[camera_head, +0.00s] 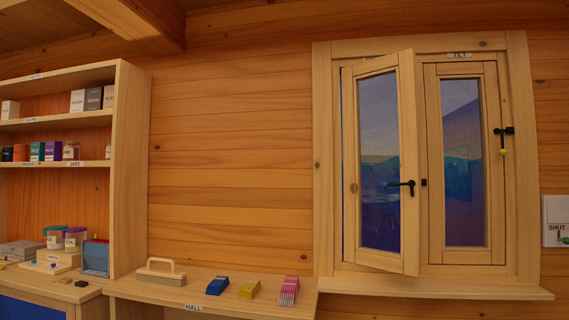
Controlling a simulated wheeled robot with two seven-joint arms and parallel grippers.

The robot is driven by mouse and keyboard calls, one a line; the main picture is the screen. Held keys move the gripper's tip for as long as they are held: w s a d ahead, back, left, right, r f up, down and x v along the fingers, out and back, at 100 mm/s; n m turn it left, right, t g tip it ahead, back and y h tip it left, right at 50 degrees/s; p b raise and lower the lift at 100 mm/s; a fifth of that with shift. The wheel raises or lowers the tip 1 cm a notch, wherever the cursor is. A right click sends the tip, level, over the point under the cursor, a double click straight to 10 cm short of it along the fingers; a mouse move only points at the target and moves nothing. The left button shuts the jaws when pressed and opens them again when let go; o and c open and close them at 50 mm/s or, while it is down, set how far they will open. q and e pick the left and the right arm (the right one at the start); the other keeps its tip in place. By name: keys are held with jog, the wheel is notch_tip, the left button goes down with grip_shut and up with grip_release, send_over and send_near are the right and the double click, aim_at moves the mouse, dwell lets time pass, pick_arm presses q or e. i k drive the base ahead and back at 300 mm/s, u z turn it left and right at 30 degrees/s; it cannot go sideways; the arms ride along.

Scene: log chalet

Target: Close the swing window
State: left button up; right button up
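The swing window (380,165) is the left sash of a two-sash wooden window on the log wall. It stands ajar, its right edge swung out into the room and a gap showing along its left side. A black handle (401,185) sits on its right stile. The right sash (463,160), under a label reading TILT, looks flush in the frame and has a black handle with a yellow tip (503,140) at its right. Neither of my grippers is in view.
A wooden sill (435,287) juts out under the window. A lower counter (215,292) to the left bears a handled block (161,271) and small blue, yellow and pink items. Shelves (131,170) stand at far left.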

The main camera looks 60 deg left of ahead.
aim_at(408, 262)
jog(key=u, duration=0.95)
jog(key=i, duration=0.9)
jog(key=z, duration=0.15)
